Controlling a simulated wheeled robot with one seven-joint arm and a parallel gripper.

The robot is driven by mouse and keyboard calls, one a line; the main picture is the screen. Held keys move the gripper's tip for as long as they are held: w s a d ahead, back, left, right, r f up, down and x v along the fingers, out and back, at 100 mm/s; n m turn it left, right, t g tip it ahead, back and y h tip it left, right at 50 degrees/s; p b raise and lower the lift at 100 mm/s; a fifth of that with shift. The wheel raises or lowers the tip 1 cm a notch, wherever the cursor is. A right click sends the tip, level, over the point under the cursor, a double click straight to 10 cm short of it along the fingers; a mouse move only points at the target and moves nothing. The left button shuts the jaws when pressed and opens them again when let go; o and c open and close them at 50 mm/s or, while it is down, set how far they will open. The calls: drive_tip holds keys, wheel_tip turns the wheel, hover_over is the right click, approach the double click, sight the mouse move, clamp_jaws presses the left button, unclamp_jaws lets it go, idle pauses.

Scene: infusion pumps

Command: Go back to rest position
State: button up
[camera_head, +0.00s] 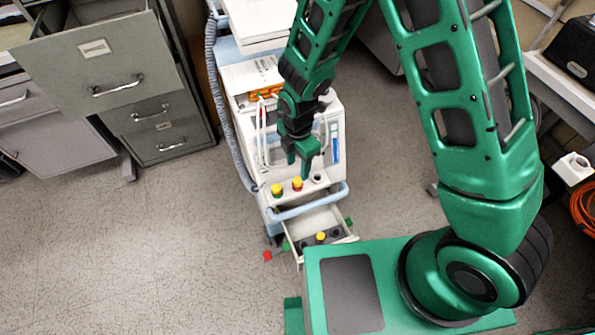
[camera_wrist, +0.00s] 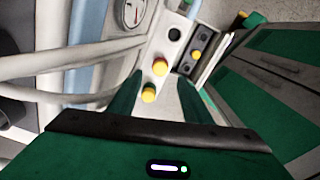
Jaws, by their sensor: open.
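My gripper (camera_head: 304,164) is green and hangs at the front of the white and blue pump cart (camera_head: 337,107), above its front ledge. In the wrist view its two fingers (camera_wrist: 163,92) are spread apart with a gap between them. No object is held. Two yellow-topped pieces stand on the ledge below the fingers: one with a green base (camera_head: 277,190) and one with a red base (camera_head: 297,184). The yellow tops also show between and beyond the fingers in the wrist view. A dark round hole (camera_head: 317,179) is to their right.
An open drawer (camera_head: 318,222) below the ledge holds a yellow-topped piece (camera_head: 320,237) and dark round parts. A blue handle (camera_head: 310,203) crosses above the drawer. A red piece (camera_head: 267,256) lies by the cart. Grey filing cabinets (camera_head: 160,115) stand left, one drawer open. The floor at lower left is clear.

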drive_tip(key=shift+r, duration=2.1)
drive_tip(key=s+d+r+m, duration=0.1)
drive_tip(key=d+r+m, duration=0.65)
drive_tip(key=d, duration=0.35)
drive_tip(key=d+r+m, duration=0.6)
drive_tip(key=d+r, duration=0.2)
drive_tip(key=d, duration=0.3)
drive_tip(key=s+d+r+m, duration=0.4)
drive_tip(key=s+d+m, duration=0.3)
drive_tip(key=s, duration=0.3)
drive_tip(key=s+d+r+m, duration=0.5)
drive_tip(key=s+d+m, duration=0.1)
drive_tip(key=s+m, duration=0.3)
drive_tip(key=shift+s+d+r+m, duration=0.2)
drive_tip(key=shift+s+d+m, duration=0.2)
drive_tip(key=shift+m, duration=0.25)
drive_tip(key=shift+w, duration=0.1)
